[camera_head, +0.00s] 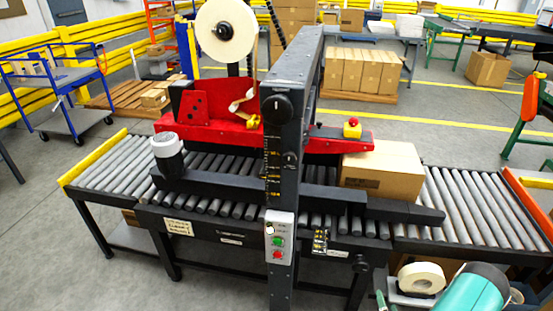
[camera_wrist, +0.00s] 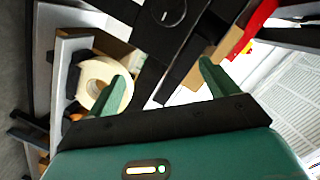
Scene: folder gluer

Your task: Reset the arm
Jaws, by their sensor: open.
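My gripper (camera_wrist: 162,72) shows in the wrist view with its two green fingers spread wide apart and nothing between them. Past the fingers are a dark machine frame and a cream tape roll (camera_wrist: 103,84), which sits beyond the left finger. In the head view a teal part of my arm (camera_head: 474,292) shows at the bottom right, close to the tape roll (camera_head: 421,278).
A taping machine with a dark upright post (camera_head: 290,130) and red head (camera_head: 210,130) stands across a roller conveyor (camera_head: 470,200). A cardboard box (camera_head: 383,170) rests on the rollers. A control box (camera_head: 279,238) has green and red buttons. Open floor lies at the front left.

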